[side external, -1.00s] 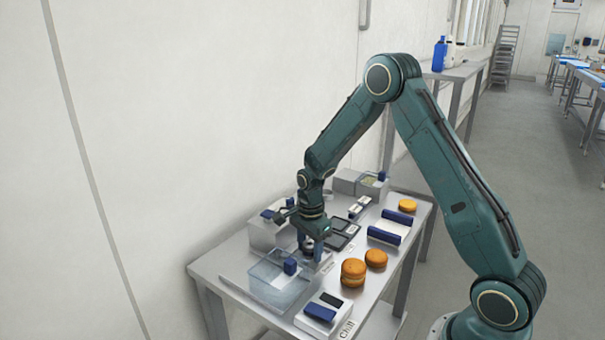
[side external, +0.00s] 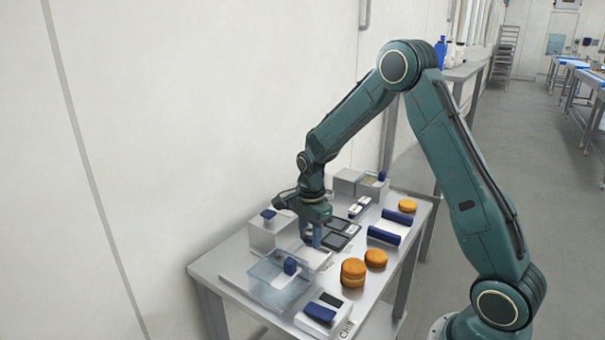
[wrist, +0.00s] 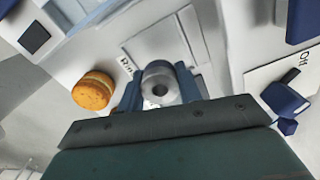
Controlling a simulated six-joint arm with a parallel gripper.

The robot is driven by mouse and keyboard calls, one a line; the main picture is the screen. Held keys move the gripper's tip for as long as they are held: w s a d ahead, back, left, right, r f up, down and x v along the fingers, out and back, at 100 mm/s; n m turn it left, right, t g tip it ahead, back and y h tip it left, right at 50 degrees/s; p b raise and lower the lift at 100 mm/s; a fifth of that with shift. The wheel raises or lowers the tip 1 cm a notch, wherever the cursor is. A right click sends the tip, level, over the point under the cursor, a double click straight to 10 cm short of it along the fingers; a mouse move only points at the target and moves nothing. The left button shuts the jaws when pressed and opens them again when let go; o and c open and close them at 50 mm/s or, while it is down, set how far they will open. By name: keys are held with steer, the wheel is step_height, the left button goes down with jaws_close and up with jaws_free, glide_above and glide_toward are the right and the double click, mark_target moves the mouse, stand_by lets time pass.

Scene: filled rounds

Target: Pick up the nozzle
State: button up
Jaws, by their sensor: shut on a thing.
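The nozzle (wrist: 160,84) is a grey metal round piece with a dark hole in its end, seen in the wrist view. My gripper (wrist: 158,92) has its two blue fingers on either side of it, shut on it. In the side external view my gripper (side external: 311,236) points down over the table, between the clear box and the dark flat pads. The nozzle is too small and too covered by the fingers to make out in that view.
A clear box (side external: 263,293) with a blue handle stands in front-left of my gripper, and a grey block (side external: 268,238) stands behind-left. Orange filled rounds (side external: 353,273) sit to the right. A white blue-topped unit (side external: 312,325) is at the front.

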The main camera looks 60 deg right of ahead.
step_height(320, 180, up, 16)
stand_by(0.4)
steer(key=shift+f, duration=0.15)
stand_by(0.4)
steer(key=n, duration=1.6)
glide_above(305, 231)
steer(key=w+a, duration=0.1)
steer(key=a, duration=0.1)
step_height(305, 231, down, 9)
steer(key=f+n, duration=0.1)
steer(key=a+f+n, duration=0.1)
steer(key=n, duration=0.1)
steer(key=f+n, duration=0.1)
steer(key=n, duration=0.1)
steer(key=shift+w+a+f, duration=0.1)
steer(key=shift+a+f, duration=0.15)
